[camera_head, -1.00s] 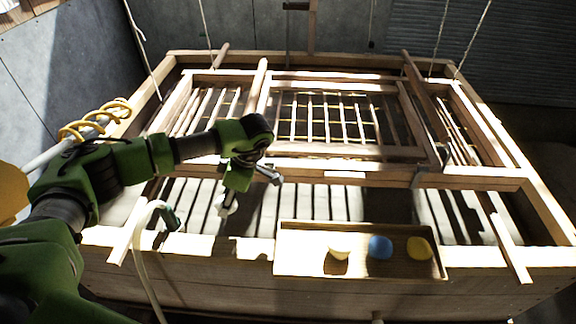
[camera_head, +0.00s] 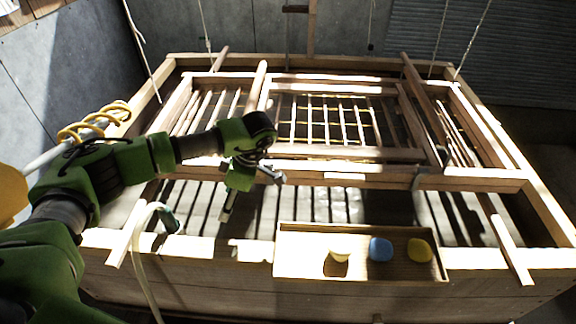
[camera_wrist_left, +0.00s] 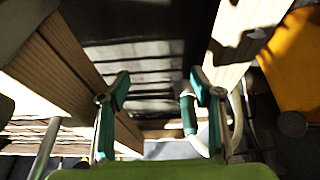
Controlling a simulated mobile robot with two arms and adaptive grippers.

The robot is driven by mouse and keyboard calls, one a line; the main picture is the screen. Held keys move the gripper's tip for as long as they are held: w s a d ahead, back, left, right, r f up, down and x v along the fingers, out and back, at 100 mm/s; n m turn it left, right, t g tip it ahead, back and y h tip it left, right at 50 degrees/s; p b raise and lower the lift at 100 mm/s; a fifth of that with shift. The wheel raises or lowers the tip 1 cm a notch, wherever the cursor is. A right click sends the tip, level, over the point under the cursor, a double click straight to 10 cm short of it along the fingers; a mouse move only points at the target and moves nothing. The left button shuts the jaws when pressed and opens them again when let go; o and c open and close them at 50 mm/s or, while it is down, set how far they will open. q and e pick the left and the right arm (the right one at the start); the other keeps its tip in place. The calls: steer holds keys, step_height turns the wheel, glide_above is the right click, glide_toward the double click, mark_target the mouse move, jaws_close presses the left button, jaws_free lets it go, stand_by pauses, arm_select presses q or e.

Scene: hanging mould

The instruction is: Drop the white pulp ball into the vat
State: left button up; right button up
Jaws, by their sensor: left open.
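My left gripper (camera_head: 226,212) points down over the slatted front part of the wooden vat (camera_head: 300,283). Its fingers are apart with nothing between them in the left wrist view (camera_wrist_left: 160,88). The dark inside of the vat (camera_wrist_left: 145,60) shows beyond the fingers. No ball shows at the gripper, and no ball can be made out among the slats and shadows below it. A pale, whitish ball (camera_head: 340,255) lies in the wooden tray (camera_head: 300,262) on the vat's front edge, right of the gripper. My right gripper is not in view.
A blue ball (camera_head: 381,248) and a yellow ball (camera_head: 419,250) sit in the tray. A wooden mould frame (camera_head: 330,152) hangs over the vat on ropes. A pale hose with a teal end (camera_head: 166,217) hangs over the front edge, left of the gripper.

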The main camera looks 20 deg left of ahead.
arm_select(q)
steer(key=s+v, duration=0.1)
steer(key=v, duration=0.9)
steer(key=shift+w, duration=0.5)
steer(key=shift+s+d+f, duration=0.1)
stand_by(0.7)
